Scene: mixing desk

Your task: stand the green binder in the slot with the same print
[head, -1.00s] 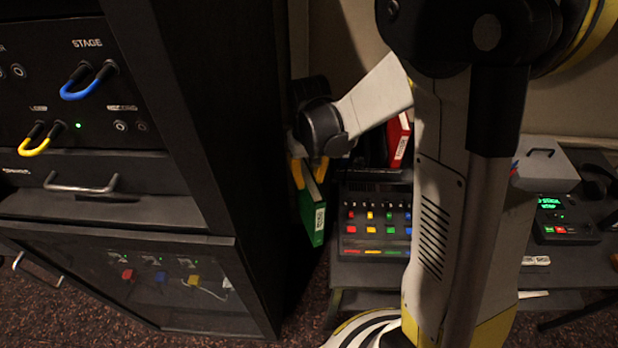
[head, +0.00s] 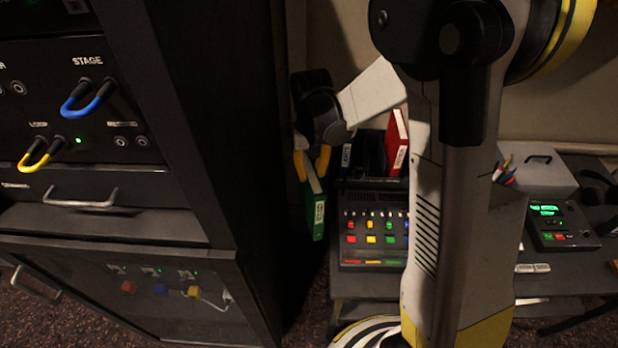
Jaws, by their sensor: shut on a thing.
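My gripper (head: 312,164) has yellow fingers and is shut on the green binder (head: 314,212). The binder hangs below the fingers, slightly tilted, with a white label on its spine; the print is too small to read. It is between the dark rack and the mixing desk, apart from the desk. Behind the desk's mixer, a red binder (head: 396,142) with a white label leans in a dark holder (head: 369,155). A blue binder (head: 346,156) with a white label stands at the holder's left. The slot prints cannot be made out, and my arm hides part of the holder's right side.
A tall black rack (head: 190,120) with blue and yellow patch cables stands close at the left. The mixer (head: 374,226) sits on the desk (head: 365,290). A green-screen device (head: 560,225), a grey box (head: 537,172) and pens (head: 504,170) are at the right.

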